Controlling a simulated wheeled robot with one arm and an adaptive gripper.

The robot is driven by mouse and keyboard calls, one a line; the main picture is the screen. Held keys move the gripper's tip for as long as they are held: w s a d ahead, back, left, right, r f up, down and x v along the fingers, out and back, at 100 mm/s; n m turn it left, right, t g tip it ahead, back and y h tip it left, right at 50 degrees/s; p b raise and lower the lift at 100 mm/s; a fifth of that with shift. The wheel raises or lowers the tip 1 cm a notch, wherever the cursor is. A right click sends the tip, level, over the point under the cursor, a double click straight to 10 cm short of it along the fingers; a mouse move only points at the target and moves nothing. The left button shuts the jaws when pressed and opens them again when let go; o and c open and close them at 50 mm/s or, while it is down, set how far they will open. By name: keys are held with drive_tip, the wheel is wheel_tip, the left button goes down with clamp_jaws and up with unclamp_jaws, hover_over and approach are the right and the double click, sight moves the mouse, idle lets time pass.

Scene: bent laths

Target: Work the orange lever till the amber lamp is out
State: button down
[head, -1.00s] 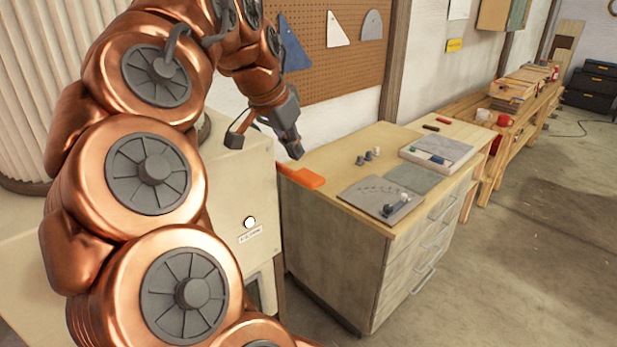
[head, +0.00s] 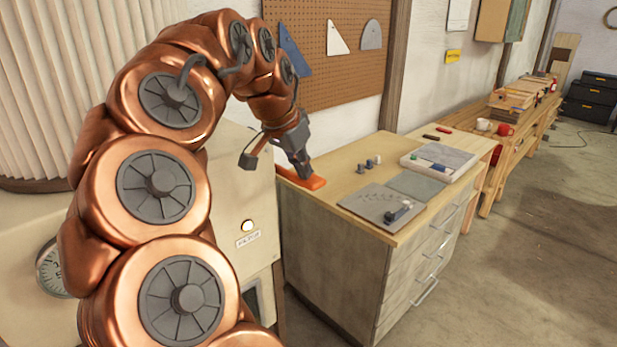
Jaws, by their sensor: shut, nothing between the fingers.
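The orange lever (head: 316,183) sticks out from the cream machine box (head: 228,195), by the left end of the cabinet top. My gripper (head: 305,173) is shut and points down at the lever, with its tips at or just above it. I cannot tell whether they touch. Part of the lever is hidden behind the gripper. A small round lamp (head: 248,226) on the front of the box looks bright, whitish with a warm yellow tint. A label (head: 247,240) is below it, too small to read.
A round dial gauge (head: 52,268) shows at the left, partly behind my arm. The cabinet top (head: 335,190) holds small grey pegs (head: 368,164), a grey plate (head: 383,207) and a tray (head: 440,160).

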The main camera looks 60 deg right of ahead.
sight(301, 184)
drive_tip(key=shift+f+b, duration=1)
drive_tip(key=shift+f, duration=1.2)
drive_tip(key=shift+a, duration=0.1)
drive_tip(key=a, duration=0.1)
drive_tip(key=a+r, duration=0.1)
drive_tip(key=shift+w+a, duration=0.3)
drive_tip(key=shift+a, duration=0.05)
drive_tip(key=shift+a+r, duration=0.1)
drive_tip(key=shift+r, duration=0.05)
drive_tip(key=s+v, duration=0.1)
drive_tip(key=v, duration=1)
drive_tip(key=shift+w+r, duration=0.4)
drive_tip(key=shift+w, duration=0.1)
drive_tip(key=shift+a+f, duration=0.1)
drive_tip(key=shift+a, duration=0.1)
